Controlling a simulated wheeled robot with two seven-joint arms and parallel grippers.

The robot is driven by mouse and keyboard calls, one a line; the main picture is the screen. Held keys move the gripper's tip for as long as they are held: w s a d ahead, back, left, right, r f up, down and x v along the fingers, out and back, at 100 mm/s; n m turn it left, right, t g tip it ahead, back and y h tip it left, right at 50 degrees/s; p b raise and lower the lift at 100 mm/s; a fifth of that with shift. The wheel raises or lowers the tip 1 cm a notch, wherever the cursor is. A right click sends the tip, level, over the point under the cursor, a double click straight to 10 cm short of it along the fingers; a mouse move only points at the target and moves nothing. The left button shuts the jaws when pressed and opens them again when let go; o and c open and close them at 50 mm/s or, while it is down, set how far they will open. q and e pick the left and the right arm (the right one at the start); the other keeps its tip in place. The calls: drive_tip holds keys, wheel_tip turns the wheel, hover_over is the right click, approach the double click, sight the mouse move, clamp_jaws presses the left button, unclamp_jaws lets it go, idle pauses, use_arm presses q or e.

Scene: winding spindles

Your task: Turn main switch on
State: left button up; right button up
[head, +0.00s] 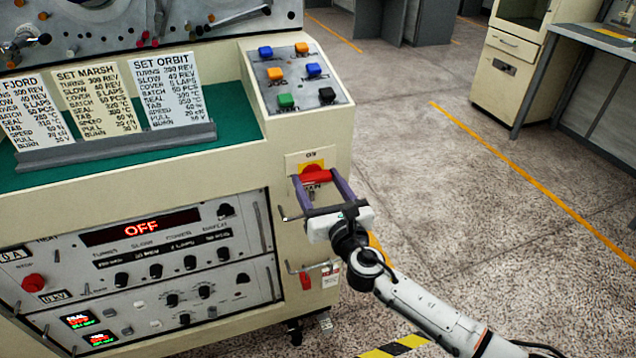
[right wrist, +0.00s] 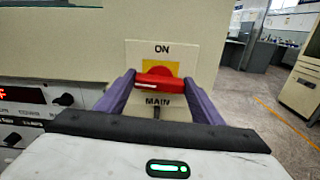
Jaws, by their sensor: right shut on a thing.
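The main switch is a red rotary handle (head: 316,174) on a yellow plate at the corner of the cream machine. It also shows in the right wrist view (right wrist: 160,82), lying about level, with a white mark at its left end. "ON" is printed above it and "MAIN" below. My right gripper (head: 315,180) has its two purple fingers at either end of the handle, shut on it. It also shows in the right wrist view (right wrist: 161,86). The machine's display (head: 141,228) reads "OFF" in red. My left gripper is out of view.
A button panel (head: 296,77) with several coloured buttons is above the switch. Instruction cards (head: 173,90) stand on the green ledge. The floor to the right is clear.

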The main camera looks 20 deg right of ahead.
drive_tip(key=m+b, duration=0.1)
drive_tip(key=m, duration=0.2)
drive_tip(key=shift+f, duration=0.15)
drive_tip(key=m+b, duration=0.1)
drive_tip(key=m, duration=0.2)
drive_tip(key=shift+d+m, duration=0.1)
drive_tip(key=shift+m, duration=0.3)
drive_tip(key=m, duration=0.2)
drive_tip(key=shift+f+m+b, duration=0.1)
drive_tip(key=shift+m+b, duration=0.2)
drive_tip(key=shift+b, duration=0.05)
drive_tip(key=m, duration=0.3)
drive_tip(key=shift+m+b, duration=0.3)
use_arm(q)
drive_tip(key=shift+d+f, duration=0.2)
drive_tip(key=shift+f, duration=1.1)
use_arm(e)
drive_tip(key=shift+f+m, duration=0.1)
drive_tip(key=shift+m, duration=2)
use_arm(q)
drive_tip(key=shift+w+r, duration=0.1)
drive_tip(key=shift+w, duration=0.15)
use_arm(e)
drive_tip(key=o, duration=1)
drive_tip(key=shift+d, duration=0.1)
drive_tip(key=shift+o, duration=0.2)
